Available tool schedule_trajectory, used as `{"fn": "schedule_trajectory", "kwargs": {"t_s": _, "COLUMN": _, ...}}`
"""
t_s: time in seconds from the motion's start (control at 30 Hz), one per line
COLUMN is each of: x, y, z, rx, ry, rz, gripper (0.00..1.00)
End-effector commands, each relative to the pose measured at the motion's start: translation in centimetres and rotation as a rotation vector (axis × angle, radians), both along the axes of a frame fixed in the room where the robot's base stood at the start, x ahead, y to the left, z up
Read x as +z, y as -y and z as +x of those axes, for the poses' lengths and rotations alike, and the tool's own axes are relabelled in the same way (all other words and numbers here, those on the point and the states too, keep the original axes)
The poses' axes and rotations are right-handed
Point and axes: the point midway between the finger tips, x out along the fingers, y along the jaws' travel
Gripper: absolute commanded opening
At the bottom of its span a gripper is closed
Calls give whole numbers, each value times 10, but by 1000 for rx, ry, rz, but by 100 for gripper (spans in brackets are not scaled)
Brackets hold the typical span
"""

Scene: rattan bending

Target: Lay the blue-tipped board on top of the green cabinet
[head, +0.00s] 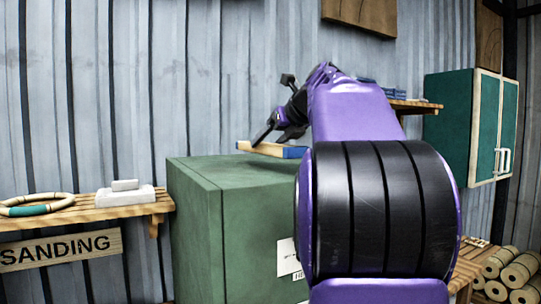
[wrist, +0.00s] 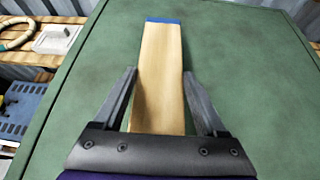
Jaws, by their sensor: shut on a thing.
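The wooden board (wrist: 160,85) has a blue tip (wrist: 163,20) at its far end in the wrist view. My gripper (wrist: 160,73) is shut on it, with one finger along each long edge. In the head view the board (head: 262,149) lies level at the back of the top of the green cabinet (head: 193,225), its blue end to the right and partly hidden by my arm. The green cabinet top (wrist: 255,75) spreads under the board in the wrist view. I cannot tell whether the board touches it.
A wooden shelf (head: 80,214) at left holds a ring (head: 38,204) and a white block (head: 125,195). A teal wall cabinet (head: 450,120) hangs at right. Rolled bundles (head: 517,272) lie at lower right. The green top around the board is bare.

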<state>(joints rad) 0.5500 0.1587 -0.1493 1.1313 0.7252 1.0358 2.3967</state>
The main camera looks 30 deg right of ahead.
Motion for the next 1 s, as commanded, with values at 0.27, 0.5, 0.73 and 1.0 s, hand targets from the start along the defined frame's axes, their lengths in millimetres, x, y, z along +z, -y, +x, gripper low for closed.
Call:
{"fn": "schedule_trajectory", "kwargs": {"t_s": 0.27, "x": -31, "y": -1, "z": -1, "rx": 0, "ry": 0, "rz": 1, "gripper": 0}}
{"fn": "schedule_trajectory", "kwargs": {"t_s": 0.5, "x": -34, "y": 0, "z": 0, "rx": 0, "ry": 2, "rz": -1, "gripper": 0}}
{"fn": "schedule_trajectory", "kwargs": {"t_s": 0.73, "x": -39, "y": 0, "z": 0, "rx": 0, "ry": 0, "rz": 0, "gripper": 76}}
{"fn": "schedule_trajectory", "kwargs": {"t_s": 1.0, "x": -38, "y": 0, "z": 0, "rx": 0, "ry": 0, "rz": 0, "gripper": 100}}
